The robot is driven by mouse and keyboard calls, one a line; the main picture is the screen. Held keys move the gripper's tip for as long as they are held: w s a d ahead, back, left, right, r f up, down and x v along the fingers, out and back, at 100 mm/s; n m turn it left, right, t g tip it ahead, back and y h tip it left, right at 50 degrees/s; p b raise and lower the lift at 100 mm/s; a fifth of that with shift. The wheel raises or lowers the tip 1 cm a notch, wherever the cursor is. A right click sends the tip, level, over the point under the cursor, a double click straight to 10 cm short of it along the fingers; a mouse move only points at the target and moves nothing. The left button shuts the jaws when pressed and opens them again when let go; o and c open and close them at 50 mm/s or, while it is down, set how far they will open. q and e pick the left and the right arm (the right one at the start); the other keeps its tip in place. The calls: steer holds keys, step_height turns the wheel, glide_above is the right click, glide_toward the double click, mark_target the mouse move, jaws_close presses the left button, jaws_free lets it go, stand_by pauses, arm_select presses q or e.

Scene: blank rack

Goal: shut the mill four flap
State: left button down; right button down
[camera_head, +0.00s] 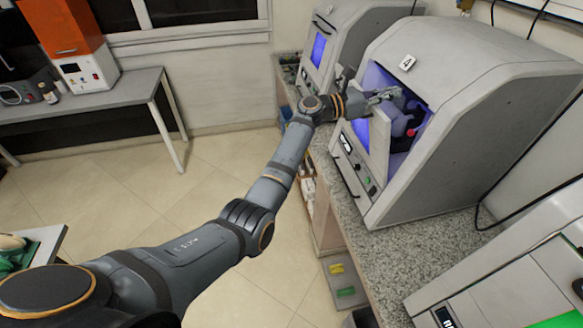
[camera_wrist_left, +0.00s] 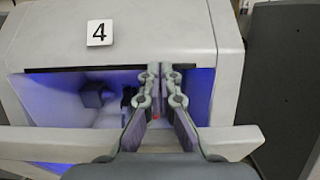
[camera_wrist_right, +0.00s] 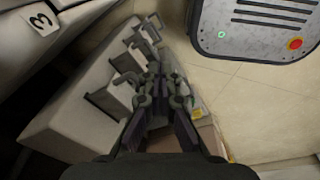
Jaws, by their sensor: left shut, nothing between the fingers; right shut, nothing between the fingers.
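Mill four (camera_head: 478,95) is the pale grey machine with a number 4 plate; the plate also shows in the left wrist view (camera_wrist_left: 100,32). Its front opening is uncovered and glows blue-violet inside. The flap (camera_head: 379,142) stands open as a pale panel at the front of the opening; in the left wrist view its edge (camera_wrist_left: 50,142) runs across below the opening. My left gripper (camera_head: 392,95) is shut and empty, reaching over the flap with its fingers at the opening. Whether it touches the flap cannot be told. My right gripper (camera_wrist_right: 160,85) is shut and empty, away from mill four.
Another mill (camera_head: 345,35) stands behind mill four on the speckled worktop (camera_head: 365,250). A pale machine (camera_head: 530,265) stands at the near right. In the right wrist view a number 3 plate (camera_wrist_right: 42,19) and a pale unit with handles (camera_wrist_right: 85,110) lie left of my gripper. Floor (camera_head: 225,180) is free.

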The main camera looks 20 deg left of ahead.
steer(key=shift+w+d, duration=0.2)
steer(key=shift+d, duration=0.15)
stand_by(0.5)
